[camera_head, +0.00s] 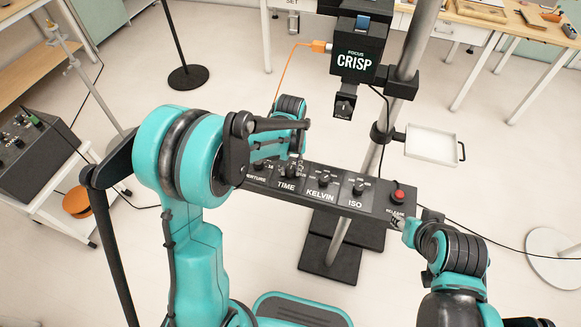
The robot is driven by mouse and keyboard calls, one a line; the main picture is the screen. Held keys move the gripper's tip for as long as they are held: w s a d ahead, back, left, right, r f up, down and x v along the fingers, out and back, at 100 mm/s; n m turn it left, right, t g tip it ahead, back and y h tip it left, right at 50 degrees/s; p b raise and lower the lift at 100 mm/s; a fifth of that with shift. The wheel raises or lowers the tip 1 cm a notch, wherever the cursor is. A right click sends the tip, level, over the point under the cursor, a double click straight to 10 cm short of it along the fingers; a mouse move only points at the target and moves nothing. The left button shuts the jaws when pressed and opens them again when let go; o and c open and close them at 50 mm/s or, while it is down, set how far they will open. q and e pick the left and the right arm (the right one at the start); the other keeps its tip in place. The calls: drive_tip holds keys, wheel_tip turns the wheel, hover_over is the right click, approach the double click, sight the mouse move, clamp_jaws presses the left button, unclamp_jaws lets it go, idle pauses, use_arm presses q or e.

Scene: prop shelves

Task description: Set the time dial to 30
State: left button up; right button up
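A dark control panel (333,209) carries a row of dials marked APERTURE, TIME, KELVIN and ISO. The time dial (292,171) is second from the left, above its TIME label. My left gripper (296,160) is at the time dial and partly covers it. The dial's pointer and numbers are too small and hidden to read. Whether the fingers touch or grip the knob does not show. My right gripper (399,224) is at the panel's lower right, below the red release button (398,196); its fingers are too small to judge.
The kelvin dial (324,179) and iso dial (359,188) sit right of the time dial. A camera box marked CRISP (355,62) hangs above on a grey post (415,45). A white tray (431,144) juts out right of the post. A black console (35,150) stands at the left.

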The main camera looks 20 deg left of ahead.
sight(290, 169)
use_arm(q)
drive_tip(key=o, duration=0.4)
drive_tip(key=shift+r, duration=0.15)
wheel_tip(290, 169, up, 12)
drive_tip(key=shift+f, duration=0.15)
idle(0.4)
drive_tip(key=s+a+m+t, duration=0.1)
drive_tip(key=s+t, duration=0.1)
drive_tip(key=s, duration=0.3)
drive_tip(key=s+a+r+t, duration=0.1)
drive_tip(key=s+t, duration=0.1)
drive_tip(key=s, duration=0.4)
drive_tip(key=s+m+t, duration=0.1)
drive_tip(key=s+t, duration=0.2)
drive_tip(key=s, duration=0.3)
drive_tip(key=shift+a+r+m, duration=0.2)
drive_tip(key=shift+a+m, duration=0.1)
drive_tip(key=shift+a, duration=0.1)
